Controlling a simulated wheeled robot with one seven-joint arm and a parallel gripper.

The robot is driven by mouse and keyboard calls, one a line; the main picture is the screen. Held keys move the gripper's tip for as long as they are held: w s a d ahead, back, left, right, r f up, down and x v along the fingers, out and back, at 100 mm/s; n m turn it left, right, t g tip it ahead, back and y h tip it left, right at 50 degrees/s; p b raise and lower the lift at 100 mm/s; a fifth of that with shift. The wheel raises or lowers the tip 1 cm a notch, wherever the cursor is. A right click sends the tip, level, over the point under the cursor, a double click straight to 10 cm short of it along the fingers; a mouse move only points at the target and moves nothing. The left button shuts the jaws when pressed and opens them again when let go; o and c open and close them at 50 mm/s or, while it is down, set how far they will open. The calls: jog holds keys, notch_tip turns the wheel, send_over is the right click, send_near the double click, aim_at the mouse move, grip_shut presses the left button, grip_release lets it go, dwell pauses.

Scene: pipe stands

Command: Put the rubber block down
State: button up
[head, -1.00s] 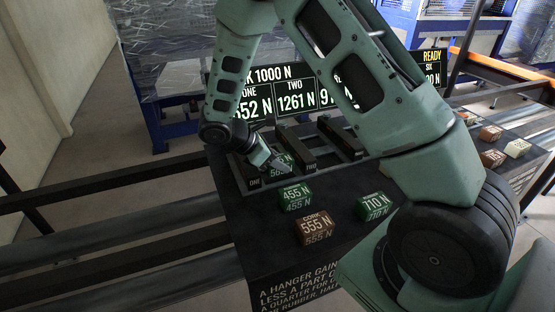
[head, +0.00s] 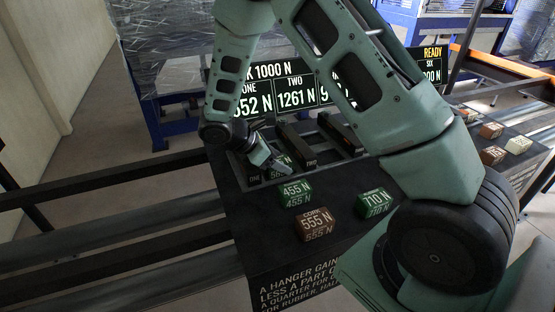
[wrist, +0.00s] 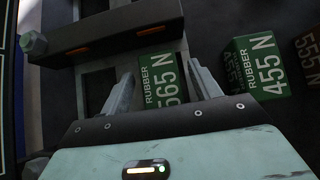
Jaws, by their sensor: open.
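A green rubber block marked 565 N (wrist: 163,78) lies between the two fingers of my gripper (wrist: 161,73) in the wrist view. The fingers are open, with a gap on the block's left side; the right finger is close to its edge, and I cannot tell if it touches. In the head view my gripper (head: 280,164) is low over the dark stand top (head: 235,190), near the black bars labelled ONE (head: 256,174) and TWO (head: 297,147). The fingers mostly hide the block there.
A green rubber 455 N block (head: 295,193) is close in front of my gripper. A brown cork 555 N block (head: 315,224) and a green 710 N block (head: 376,203) stand nearer the front. A lit force display (head: 295,92) stands behind. More blocks (head: 493,155) lie at right.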

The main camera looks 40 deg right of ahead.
jog(key=b+v, duration=0.1)
jog(key=v, duration=0.4)
jog(key=b+v, duration=0.1)
jog(key=v, duration=0.5)
jog(key=shift+r, duration=0.45)
jog(key=shift+a+r, duration=0.45)
jog(key=s+a+m+y, duration=0.2)
jog(key=s+a, duration=0.3)
jog(key=s, duration=0.3)
jog(key=s+a+r+m+t+y, duration=0.1)
jog(key=s+a+y, duration=0.3)
jog(key=s, duration=0.5)
jog(key=s+a+m+t+y, duration=0.1)
jog(key=s+a+m+y, duration=0.2)
jog(key=s+a, duration=0.4)
jog(key=shift+s+r+m, duration=0.2)
jog(key=shift+s+m, duration=0.3)
jog(key=shift+s, duration=0.7)
jog(key=shift+f, duration=0.1)
jog(key=shift+f+b, duration=0.15)
jog(key=shift+b, duration=0.2)
